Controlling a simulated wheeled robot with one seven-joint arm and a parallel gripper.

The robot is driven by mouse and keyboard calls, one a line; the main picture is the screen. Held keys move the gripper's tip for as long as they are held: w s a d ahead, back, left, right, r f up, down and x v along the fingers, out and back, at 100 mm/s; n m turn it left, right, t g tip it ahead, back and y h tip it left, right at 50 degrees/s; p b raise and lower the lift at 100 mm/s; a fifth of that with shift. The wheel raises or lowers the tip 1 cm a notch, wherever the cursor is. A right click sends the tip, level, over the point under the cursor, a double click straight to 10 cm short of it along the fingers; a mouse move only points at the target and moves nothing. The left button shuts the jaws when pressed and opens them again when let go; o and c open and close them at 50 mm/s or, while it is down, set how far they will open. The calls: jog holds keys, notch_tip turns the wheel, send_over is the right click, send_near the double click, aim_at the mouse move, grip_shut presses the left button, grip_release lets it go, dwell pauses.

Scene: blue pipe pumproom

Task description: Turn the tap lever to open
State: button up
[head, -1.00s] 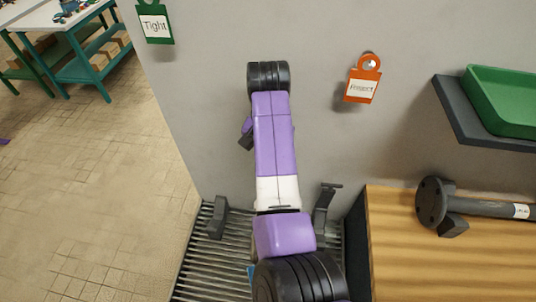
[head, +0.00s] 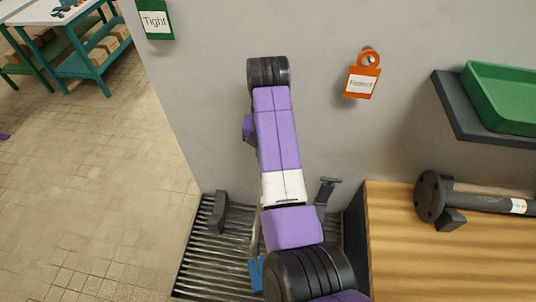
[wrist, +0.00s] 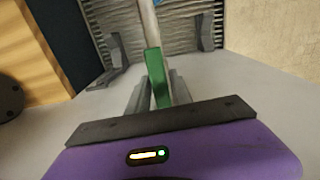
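A green bar (wrist: 155,75), which looks like the tap lever, shows in the wrist view. It tilts slightly and stands between the fingers of my gripper (wrist: 160,92). One grey finger is on each side, and a narrow gap seems to show on the left; contact is unclear. A pale metal pipe (wrist: 149,20) runs beyond the bar. In the head view, my arm hides the gripper and the green bar. A pale pipe (head: 256,235) and a blue part (head: 256,274) show beside my arm, low over the grating.
A slatted grating (head: 205,260) with grey brackets (head: 217,212) lies below. A wooden surface (head: 430,270) carries a dark flanged pipe (head: 475,200) at right. A green tray (head: 505,98) sits on a dark shelf. Orange (head: 361,80) and green (head: 154,18) tags hang on the wall.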

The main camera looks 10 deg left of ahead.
jog(key=shift+o, duration=1.1)
jog(key=shift+r, duration=0.1)
notch_tip(320, 180, up, 4)
jog(key=shift+w+a+r, duration=0.1)
jog(key=shift+r, duration=1.7)
jog(key=shift+s, duration=0.2)
